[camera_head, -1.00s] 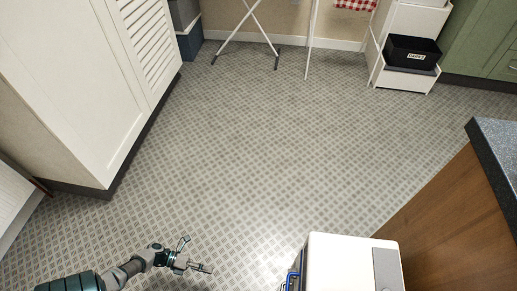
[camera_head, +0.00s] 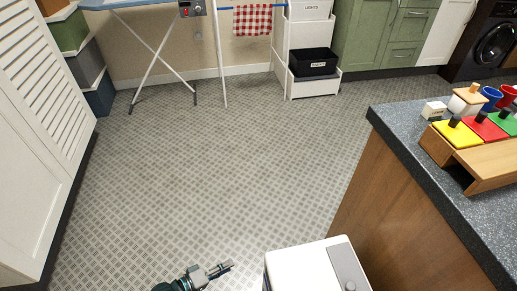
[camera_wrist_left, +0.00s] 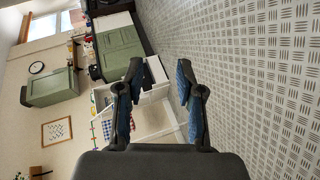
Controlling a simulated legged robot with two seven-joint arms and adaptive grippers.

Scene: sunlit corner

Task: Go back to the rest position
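My left gripper (camera_head: 222,268) shows at the bottom of the head view, low over the patterned floor. In the left wrist view its two blue-padded fingers (camera_wrist_left: 159,100) stand apart with nothing between them, so it is open and empty. Most of the left arm is cut off by the bottom edge. My right gripper is in neither view.
A kitchen island (camera_head: 420,200) fills the right side, with a wooden colour-block rack (camera_head: 490,172) on top. A louvred white cabinet (camera_head: 35,130) stands left. An ironing board (camera_head: 150,5) and white drawers (camera_head: 312,88) are behind. The middle floor (camera_head: 220,170) is clear.

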